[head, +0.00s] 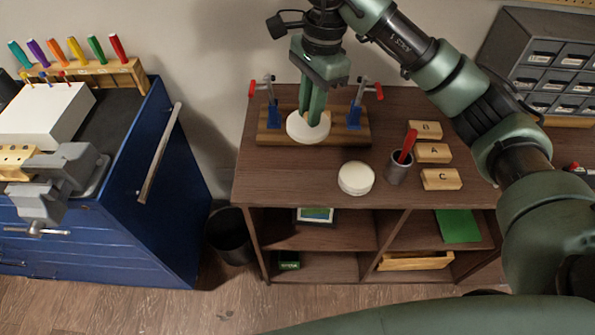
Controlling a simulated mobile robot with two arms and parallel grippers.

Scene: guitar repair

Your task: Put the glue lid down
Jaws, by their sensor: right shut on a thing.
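My right gripper (316,112) points down over the back left of the brown table. It is shut on a round white disc, which I take to be the glue lid (301,133). The lid is in front of the wooden clamp board; whether it touches anything below cannot be told. A short round white container (356,178), likely the glue pot, stands on the table in front and to the right of the lid. My left gripper is not in view.
The wooden board (268,137) carries two blue clamps with red handles. Right of the white container stand a grey cup (397,172) with a red-handled tool and wooden blocks marked B, A and C (441,180). The table's front left (275,180) is clear.

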